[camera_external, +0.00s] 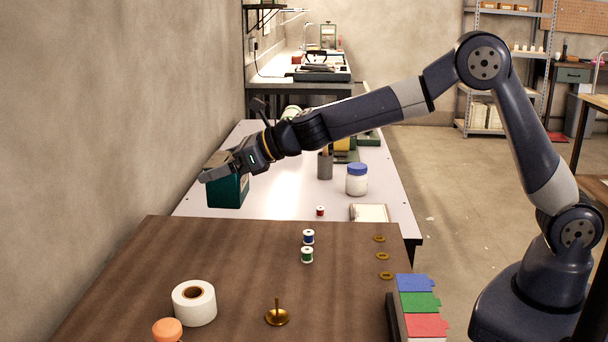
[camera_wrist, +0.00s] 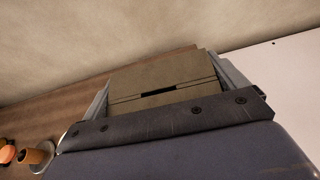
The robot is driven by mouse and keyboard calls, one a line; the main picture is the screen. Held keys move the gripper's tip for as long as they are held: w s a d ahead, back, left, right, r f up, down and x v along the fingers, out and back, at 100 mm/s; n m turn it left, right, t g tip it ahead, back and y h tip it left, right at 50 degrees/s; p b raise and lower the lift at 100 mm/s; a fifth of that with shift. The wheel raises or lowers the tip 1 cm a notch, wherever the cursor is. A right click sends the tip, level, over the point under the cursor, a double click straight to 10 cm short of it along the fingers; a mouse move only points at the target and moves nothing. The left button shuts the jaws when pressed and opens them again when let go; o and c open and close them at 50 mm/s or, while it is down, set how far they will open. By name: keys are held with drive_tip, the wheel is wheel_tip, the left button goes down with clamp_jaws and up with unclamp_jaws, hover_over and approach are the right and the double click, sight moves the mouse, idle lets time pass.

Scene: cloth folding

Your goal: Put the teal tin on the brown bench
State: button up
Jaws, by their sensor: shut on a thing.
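The teal tin (camera_external: 228,191) is a box with teal sides, held in my gripper (camera_external: 218,172) at the left, near the wall. My gripper is shut on it from above. In the wrist view its tan top with a dark slot (camera_wrist: 165,92) shows between my gripper's fingers (camera_wrist: 165,82). The brown bench (camera_external: 150,285) fills the front of the outside view, and its surface also shows at the left of the wrist view (camera_wrist: 60,118). The tin appears just beyond the bench's back edge, over the pale table (camera_external: 280,190). Its exact height is unclear.
A white tape roll (camera_external: 194,303), an orange-topped item (camera_external: 167,330), a brass spindle (camera_external: 277,318), blue (camera_external: 308,237) and green (camera_external: 307,255) spools and several brass rings (camera_external: 382,256) stand on the bench. Its back left is clear. A blue-lidded jar (camera_external: 357,180) stands on the pale table.

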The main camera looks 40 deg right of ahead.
drive_tip(key=s+a, duration=0.4)
drive_tip(key=s, duration=0.2)
drive_tip(key=f+b, duration=0.6)
drive_tip(key=b, duration=0.1)
drive_tip(key=f+b, duration=0.3)
drive_tip(key=shift+w+d+f, duration=0.1)
drive_tip(key=shift+d+f, duration=0.05)
drive_tip(key=shift+d, duration=0.1)
drive_tip(key=shift+f+b, duration=0.25)
drive_tip(key=shift+b, duration=0.15)
drive_tip(key=o, duration=0.9)
drive_tip(key=shift+c, duration=0.2)
drive_tip(key=shift+r, duration=0.1)
drive_tip(key=shift+r+p, duration=0.15)
drive_tip(key=shift+p, duration=0.15)
drive_tip(key=v, duration=1.2)
drive_tip(key=shift+d, duration=0.25)
